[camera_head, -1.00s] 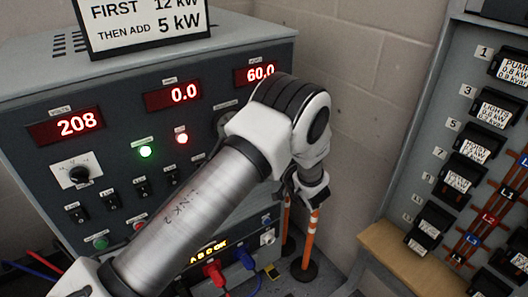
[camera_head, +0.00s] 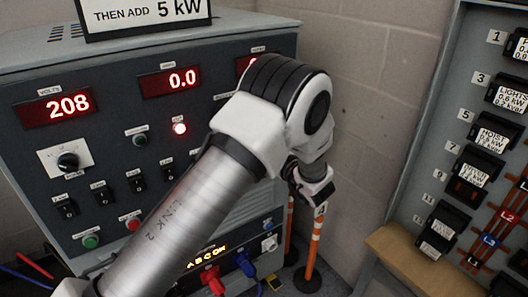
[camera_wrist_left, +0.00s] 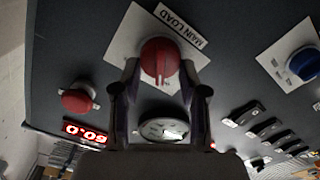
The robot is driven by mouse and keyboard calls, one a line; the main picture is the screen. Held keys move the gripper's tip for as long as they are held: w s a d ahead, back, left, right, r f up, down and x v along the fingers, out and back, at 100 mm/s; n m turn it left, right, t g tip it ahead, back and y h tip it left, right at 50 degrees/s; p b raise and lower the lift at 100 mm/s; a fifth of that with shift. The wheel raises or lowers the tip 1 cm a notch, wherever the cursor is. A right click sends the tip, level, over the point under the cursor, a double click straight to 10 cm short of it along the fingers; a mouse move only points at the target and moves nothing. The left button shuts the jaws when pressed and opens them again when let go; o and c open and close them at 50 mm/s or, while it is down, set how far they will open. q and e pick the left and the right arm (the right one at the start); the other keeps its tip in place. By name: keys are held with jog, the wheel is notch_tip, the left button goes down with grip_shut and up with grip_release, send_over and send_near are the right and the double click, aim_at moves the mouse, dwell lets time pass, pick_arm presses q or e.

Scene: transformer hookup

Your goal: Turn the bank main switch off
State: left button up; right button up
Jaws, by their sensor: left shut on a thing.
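In the left wrist view a red rotary knob (camera_wrist_left: 158,55) sits on a white plate beside a label reading MAIN LOAD (camera_wrist_left: 181,24). My left gripper (camera_wrist_left: 160,72) is shut on this red knob, one finger on each side of it. In the head view the arm of my left gripper covers the right part of the grey panel (camera_head: 50,150), and the knob and fingertips are hidden behind it. A red lamp (camera_head: 180,128) on the panel is lit, and a green lamp (camera_head: 140,140) is dark. My right gripper is not in view.
Another red knob (camera_wrist_left: 78,98), a blue knob (camera_wrist_left: 302,63) and a round dial (camera_wrist_left: 163,128) are near the gripper. A breaker rack (camera_head: 465,150) stands at the right. Orange-and-white posts (camera_head: 313,245) stand behind.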

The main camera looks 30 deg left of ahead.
pick_arm(q)
jog(key=shift+f+n+b, duration=0.1)
jog(key=shift+n+b, duration=0.7)
jog(key=shift+n, duration=0.3)
jog(key=o, duration=1.1)
jog(key=shift+a, duration=0.1)
jog(key=shift+o, duration=0.2)
jog(key=v, duration=0.7)
jog(key=shift+d, duration=0.25)
jog(key=shift+s, duration=0.1)
